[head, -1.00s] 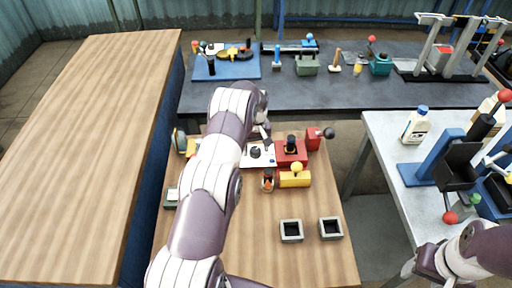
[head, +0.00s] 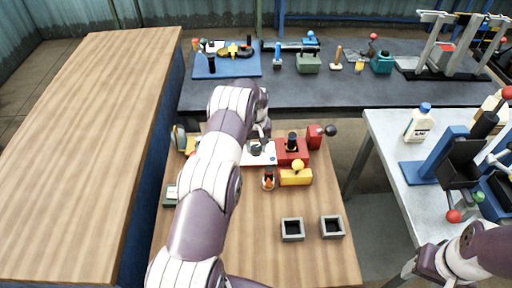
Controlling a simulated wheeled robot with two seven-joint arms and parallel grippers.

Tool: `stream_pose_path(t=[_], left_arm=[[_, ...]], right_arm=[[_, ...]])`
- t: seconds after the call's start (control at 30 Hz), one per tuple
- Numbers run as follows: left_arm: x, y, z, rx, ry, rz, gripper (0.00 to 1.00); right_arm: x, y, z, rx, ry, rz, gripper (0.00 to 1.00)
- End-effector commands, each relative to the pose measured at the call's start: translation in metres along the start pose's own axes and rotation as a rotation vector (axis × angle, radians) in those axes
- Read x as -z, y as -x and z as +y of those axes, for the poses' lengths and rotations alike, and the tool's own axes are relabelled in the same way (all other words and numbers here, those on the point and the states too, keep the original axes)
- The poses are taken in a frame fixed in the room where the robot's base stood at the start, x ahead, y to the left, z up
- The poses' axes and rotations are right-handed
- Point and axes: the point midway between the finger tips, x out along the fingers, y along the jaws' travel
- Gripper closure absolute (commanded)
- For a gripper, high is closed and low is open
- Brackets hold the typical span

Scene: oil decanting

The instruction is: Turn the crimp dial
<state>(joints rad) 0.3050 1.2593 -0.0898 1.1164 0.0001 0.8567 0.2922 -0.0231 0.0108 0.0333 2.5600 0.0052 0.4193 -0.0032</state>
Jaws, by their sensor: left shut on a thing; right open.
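A white panel (head: 262,160) on the wooden table carries the dark crimp dial (head: 254,150). My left arm reaches over the table from the bottom. My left gripper (head: 261,140) is at the panel, shut on the dial; its fingertips are small and partly hidden by my own arm. My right gripper (head: 424,268) is low at the right edge, open and apart from the dial, and only partly visible.
Right of the panel stand a red block with a black top (head: 291,150) and a yellow block (head: 296,177). Two grey square cups (head: 292,229) (head: 332,227) are nearer. The table's front middle is clear.

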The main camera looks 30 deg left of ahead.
Motion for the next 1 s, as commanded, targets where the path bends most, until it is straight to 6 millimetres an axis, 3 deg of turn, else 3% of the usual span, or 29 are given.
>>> stream_pose_path(t=[0.4, 1.0], left_arm=[[0.001, -0.001, 0.000, -0.001, -0.347, 0.004, 0.87], [0.002, 0.001, -0.001, 0.000, -0.636, 0.004, 0.87]], right_arm=[[-0.004, -0.029, 0.000, 0.000, 0.000, 0.000, 0.43], [-0.005, -0.041, 0.000, 0.000, 0.000, 0.000, 0.43]])
